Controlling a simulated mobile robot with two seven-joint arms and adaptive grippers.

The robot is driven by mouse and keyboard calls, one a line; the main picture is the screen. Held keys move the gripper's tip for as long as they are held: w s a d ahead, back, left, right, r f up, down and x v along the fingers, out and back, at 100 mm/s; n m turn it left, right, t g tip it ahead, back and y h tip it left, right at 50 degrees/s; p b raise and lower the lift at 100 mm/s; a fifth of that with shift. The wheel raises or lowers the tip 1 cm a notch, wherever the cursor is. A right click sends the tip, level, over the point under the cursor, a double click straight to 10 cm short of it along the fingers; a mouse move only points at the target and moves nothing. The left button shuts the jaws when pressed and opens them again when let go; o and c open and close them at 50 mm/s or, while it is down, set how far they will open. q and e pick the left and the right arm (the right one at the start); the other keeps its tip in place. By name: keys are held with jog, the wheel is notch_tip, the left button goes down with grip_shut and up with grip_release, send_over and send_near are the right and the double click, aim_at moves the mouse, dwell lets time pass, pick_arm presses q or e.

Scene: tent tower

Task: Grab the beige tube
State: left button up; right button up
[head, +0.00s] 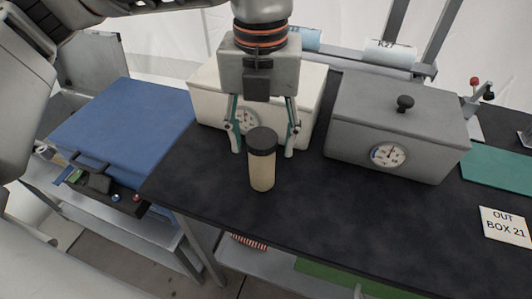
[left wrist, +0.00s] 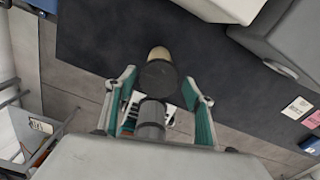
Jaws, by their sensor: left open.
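The beige tube (head: 262,174) stands upright on the black table top, with a dark cap (head: 262,140) on it. My left gripper (head: 263,151) comes down from above, open, with one teal-and-grey finger to each side of the tube in the picture. In the head view the cap shows in front of the gap between the fingers. In the left wrist view the tube's beige body (left wrist: 158,53) and dark cap (left wrist: 158,75) show at the far end of the open left gripper (left wrist: 160,80). No contact with the tube is visible. My right gripper is not in view.
A cream box with a dial (head: 207,98) stands behind the gripper. A grey box with a knob and dial (head: 395,130) stands to the right. A blue lidded case (head: 130,120) is at left. The black table top (head: 330,215) is clear right of the tube, up to the "OUT BOX 21" label (head: 505,224).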

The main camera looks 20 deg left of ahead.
aim_at(262, 162)
pick_arm(q)
jog(key=shift+s+f, duration=0.15)
jog(key=shift+f, duration=0.7)
jog(key=f, duration=0.5)
jog(key=shift+w+a+b, duration=0.15)
jog(key=shift+w+b, duration=0.2)
jog(key=shift+c, duration=0.4)
jog(key=c, duration=1.2)
